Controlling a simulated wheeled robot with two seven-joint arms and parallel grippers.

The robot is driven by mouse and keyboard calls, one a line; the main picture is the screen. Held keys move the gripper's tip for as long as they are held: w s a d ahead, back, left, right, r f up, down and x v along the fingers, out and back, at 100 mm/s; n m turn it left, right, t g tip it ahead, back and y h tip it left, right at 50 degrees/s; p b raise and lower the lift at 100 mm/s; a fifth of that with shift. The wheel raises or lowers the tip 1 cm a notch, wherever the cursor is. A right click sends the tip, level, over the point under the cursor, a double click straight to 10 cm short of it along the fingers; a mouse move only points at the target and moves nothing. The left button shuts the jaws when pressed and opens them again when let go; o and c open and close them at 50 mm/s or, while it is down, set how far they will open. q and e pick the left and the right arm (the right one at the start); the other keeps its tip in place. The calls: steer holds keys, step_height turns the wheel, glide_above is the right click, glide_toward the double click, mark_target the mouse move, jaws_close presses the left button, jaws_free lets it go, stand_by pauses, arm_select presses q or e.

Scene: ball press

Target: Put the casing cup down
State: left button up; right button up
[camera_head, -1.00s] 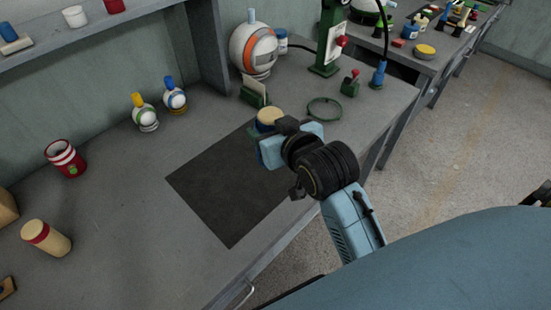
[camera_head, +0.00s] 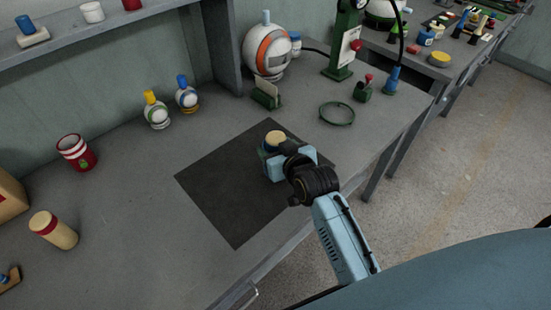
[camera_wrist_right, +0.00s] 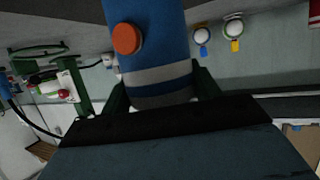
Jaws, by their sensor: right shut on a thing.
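The casing cup (camera_head: 272,145) is a blue cylinder with a cream top in the head view. In the right wrist view it is a blue cup (camera_wrist_right: 157,50) with grey bands and an orange round spot. My right gripper (camera_head: 279,160) is shut on it, with a dark green finger on each side in the wrist view. The cup is over the back part of the dark mat (camera_head: 225,190). The gripper partly hides its lower end, so I cannot tell whether it touches the mat. My left gripper is not in view.
A green ring (camera_head: 337,122) lies right of the mat, and a small green holder (camera_head: 266,97) stands behind it. A striped round casing (camera_head: 266,50) and a green press (camera_head: 345,50) stand farther back. Two small bottles (camera_head: 157,115) and a red cup (camera_head: 76,153) are left. Most of the mat is clear.

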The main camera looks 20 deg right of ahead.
steer(key=shift+f+b, duration=0.3)
steer(key=shift+f, duration=1.35)
steer(key=shift+f, duration=0.15)
steer(key=o, duration=1)
steer(key=shift+s+r, duration=0.15)
steer(key=shift+r, duration=0.05)
steer(key=p+v, duration=0.1)
steer(key=v, duration=1)
steer(key=shift+s+r+p, duration=0.2)
steer(key=shift+s+p, duration=0.1)
steer(key=shift+p, duration=0.05)
